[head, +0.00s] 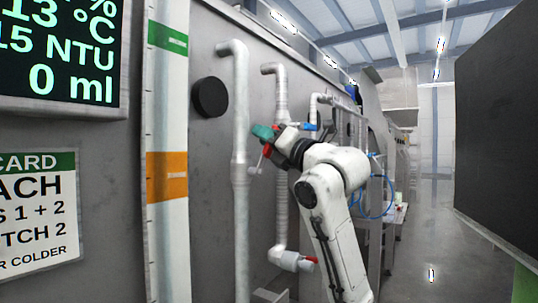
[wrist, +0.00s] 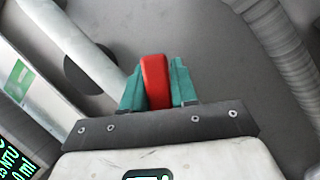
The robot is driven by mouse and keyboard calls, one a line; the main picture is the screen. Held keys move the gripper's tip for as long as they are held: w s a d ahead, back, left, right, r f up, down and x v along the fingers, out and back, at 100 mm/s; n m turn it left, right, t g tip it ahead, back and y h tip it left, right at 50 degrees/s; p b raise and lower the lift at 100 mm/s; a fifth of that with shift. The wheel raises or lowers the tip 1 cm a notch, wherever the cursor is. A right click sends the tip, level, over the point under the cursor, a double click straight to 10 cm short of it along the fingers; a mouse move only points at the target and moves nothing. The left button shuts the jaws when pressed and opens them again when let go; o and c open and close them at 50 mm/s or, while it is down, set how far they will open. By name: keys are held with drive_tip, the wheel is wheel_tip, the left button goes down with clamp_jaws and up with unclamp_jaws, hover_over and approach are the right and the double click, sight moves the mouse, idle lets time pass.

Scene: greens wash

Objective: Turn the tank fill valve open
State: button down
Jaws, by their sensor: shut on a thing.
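My gripper (head: 264,132) has teal fingers and is raised against the grey tank wall, in front of the white pipes. In the wrist view my gripper (wrist: 158,85) is shut on a red handle (wrist: 155,80), which stands between the two fingers. In the head view a red part (head: 267,150) shows just below the fingers; the valve body there is mostly hidden by my gripper and arm. I cannot read a label that says which valve this is.
A lower valve (head: 287,260) with a red lever sits at the pipe's bottom. A blue-handled valve (head: 309,127) is just right of my gripper. A black round knob (head: 210,97), a display (head: 62,55) and a card (head: 38,215) are at left. The aisle floor (head: 430,240) is clear.

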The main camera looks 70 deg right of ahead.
drive_tip(key=shift+a+n+y+b, duration=0.3)
drive_tip(key=shift+n+b, duration=0.05)
drive_tip(key=shift+n, duration=0.15)
drive_tip(key=shift+r, duration=0.1)
drive_tip(key=c, duration=1)
unclamp_jaws()
drive_tip(key=shift+o, duration=0.2)
drive_tip(key=shift+r+t, duration=0.1)
drive_tip(key=shift+t, duration=0.2)
drive_tip(key=shift+p, duration=0.35)
